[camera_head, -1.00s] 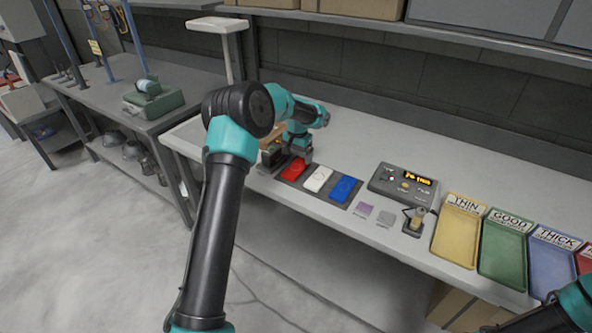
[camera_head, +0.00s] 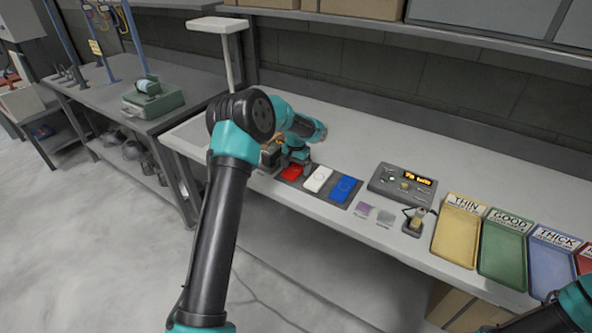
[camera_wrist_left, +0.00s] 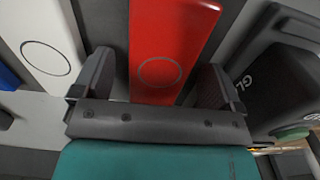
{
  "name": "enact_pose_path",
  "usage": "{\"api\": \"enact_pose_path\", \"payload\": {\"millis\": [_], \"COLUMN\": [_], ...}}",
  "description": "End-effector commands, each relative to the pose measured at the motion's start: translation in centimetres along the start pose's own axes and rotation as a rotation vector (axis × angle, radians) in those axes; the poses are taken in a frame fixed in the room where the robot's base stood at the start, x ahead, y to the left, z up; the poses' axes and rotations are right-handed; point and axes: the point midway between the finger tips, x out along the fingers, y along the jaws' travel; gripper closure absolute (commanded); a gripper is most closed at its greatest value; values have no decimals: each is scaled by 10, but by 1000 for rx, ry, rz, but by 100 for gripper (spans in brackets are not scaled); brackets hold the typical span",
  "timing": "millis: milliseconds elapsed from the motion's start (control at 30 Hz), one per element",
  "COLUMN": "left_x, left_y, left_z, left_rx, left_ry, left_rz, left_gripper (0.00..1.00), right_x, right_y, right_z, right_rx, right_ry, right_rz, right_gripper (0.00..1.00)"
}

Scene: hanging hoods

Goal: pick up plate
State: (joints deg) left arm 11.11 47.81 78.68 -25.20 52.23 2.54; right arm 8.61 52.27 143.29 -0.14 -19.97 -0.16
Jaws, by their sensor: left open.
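A red plate (camera_head: 291,173) lies at the left end of a row on a dark holder on the bench, partly covered by my left gripper (camera_head: 288,164) in the head view. A white plate (camera_head: 318,179) and a blue plate (camera_head: 345,188) lie to its right. In the left wrist view my gripper (camera_wrist_left: 155,85) is open, with one finger on each side of the red plate (camera_wrist_left: 168,35). The white plate (camera_wrist_left: 42,45) is left of the fingers there. I cannot tell whether the fingers touch the red plate. My right gripper is out of view.
A dark box (camera_wrist_left: 282,85) stands close beside the right finger in the wrist view. A control box with a lit display (camera_head: 403,183), a small gauge stand (camera_head: 414,222) and labelled coloured trays (camera_head: 458,232) stand farther right. The bench behind is clear.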

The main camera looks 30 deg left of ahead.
Motion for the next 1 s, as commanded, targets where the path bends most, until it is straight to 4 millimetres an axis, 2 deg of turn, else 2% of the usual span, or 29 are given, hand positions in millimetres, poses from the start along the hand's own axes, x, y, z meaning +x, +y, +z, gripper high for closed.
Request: {"api": "enact_pose_path", "payload": {"millis": [333,900,1000], "left_x": [0,0,-1], "left_y": [0,0,0], "left_z": [0,0,0], "left_rx": [0,0,0], "left_ry": [0,0,0], "left_rz": [0,0,0], "left_gripper": [8,63,67], "right_x": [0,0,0], "right_y": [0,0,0], "right_z": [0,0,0], "right_rx": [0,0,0], "right_ry": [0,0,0], "right_rz": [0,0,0], "right_gripper": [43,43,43]}}
